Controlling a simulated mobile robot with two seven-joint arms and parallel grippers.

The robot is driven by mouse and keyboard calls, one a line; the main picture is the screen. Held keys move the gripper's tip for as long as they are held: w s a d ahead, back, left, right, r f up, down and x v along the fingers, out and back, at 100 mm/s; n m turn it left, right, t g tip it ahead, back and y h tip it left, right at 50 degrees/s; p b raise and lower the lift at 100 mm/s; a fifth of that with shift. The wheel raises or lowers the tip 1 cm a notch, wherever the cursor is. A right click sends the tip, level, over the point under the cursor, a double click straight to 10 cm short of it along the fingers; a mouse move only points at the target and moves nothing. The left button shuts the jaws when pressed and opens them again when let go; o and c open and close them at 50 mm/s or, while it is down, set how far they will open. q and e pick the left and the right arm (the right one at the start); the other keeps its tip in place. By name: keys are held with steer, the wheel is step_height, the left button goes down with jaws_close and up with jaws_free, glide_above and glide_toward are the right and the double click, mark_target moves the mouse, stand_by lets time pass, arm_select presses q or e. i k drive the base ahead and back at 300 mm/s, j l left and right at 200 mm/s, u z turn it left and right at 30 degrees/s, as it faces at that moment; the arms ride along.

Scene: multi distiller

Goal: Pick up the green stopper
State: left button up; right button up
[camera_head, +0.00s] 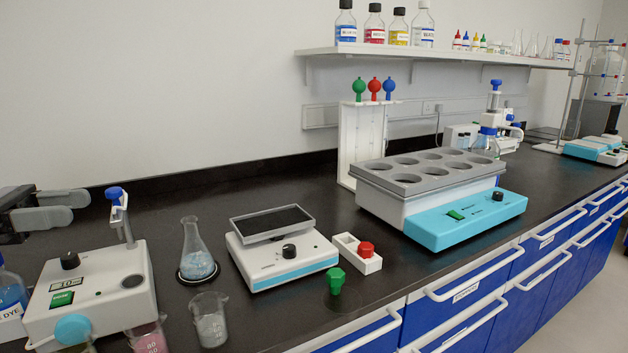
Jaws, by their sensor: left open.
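The green stopper (336,281) stands on the black bench top near its front edge, just left of a small white holder (357,254). A red stopper (366,249) sits in that holder. My left gripper (80,207) is at the far left, above the bench, with its grey fingers apart and nothing between them. It is well away from the green stopper. My right gripper is not in view.
A flask (195,250), a beaker (209,319) and a white device with a tilted grey tray (272,223) stand left of the stopper. A multi-hole heating block (430,174) stands to the right. A white machine (90,294) is below my left gripper.

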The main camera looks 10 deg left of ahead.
mark_target(335, 276)
steer(key=k+l, duration=0.15)
steer(key=k, duration=0.25)
steer(key=k+l, duration=0.1)
steer(key=k, duration=0.3)
